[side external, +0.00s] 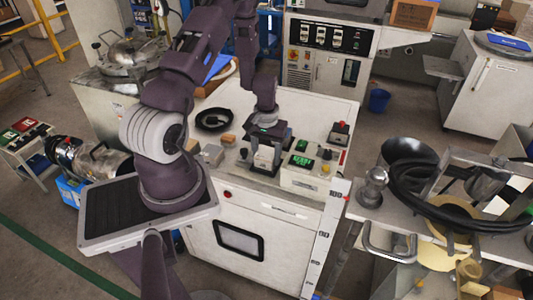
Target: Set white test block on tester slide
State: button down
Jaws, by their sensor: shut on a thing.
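My gripper (264,148) points down over the white bench top, left of the green-display controls. It is shut on a small pale block (263,161), which I take to be the white test block. The fingers hide part of it. The block is low, close to a dark metal fixture that may be the tester slide; I cannot tell whether they touch.
A grey block (212,155) and a tan block (228,139) lie left of my gripper. A black round dish (213,119) stands behind them. The control box (301,178) with green displays is close on the right.

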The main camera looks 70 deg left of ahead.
jog(key=shift+f, duration=0.25)
dwell(0.4)
jog(key=shift+c, duration=0.2)
grip_release()
jog(key=shift+r, duration=3.05)
jog(key=shift+w+d+r, duration=0.1)
jog(key=shift+w+r, duration=0.05)
jog(key=shift+r, duration=0.15)
jog(key=w+d+r+m+t, duration=0.1)
jog(key=d+r+m, duration=0.1)
jog(key=d+r, duration=0.55)
jog(key=d+r+m+t, duration=0.2)
jog(key=d+r, duration=0.3)
jog(key=r, duration=0.6)
jog(key=s+d+r+m+t, duration=0.1)
jog(key=s+d+r+m, duration=0.1)
jog(key=s+d+r, duration=0.2)
jog(key=s+d+r+m+t, duration=0.1)
jog(key=s+d+r+m, duration=0.2)
jog(key=s, duration=0.7)
notch_tip(320, 180, up, 2)
jog(key=d, duration=0.2)
jog(key=shift+d+r+t, duration=0.25)
jog(key=shift+d+t, duration=0.05)
jog(key=shift+d, duration=0.1)
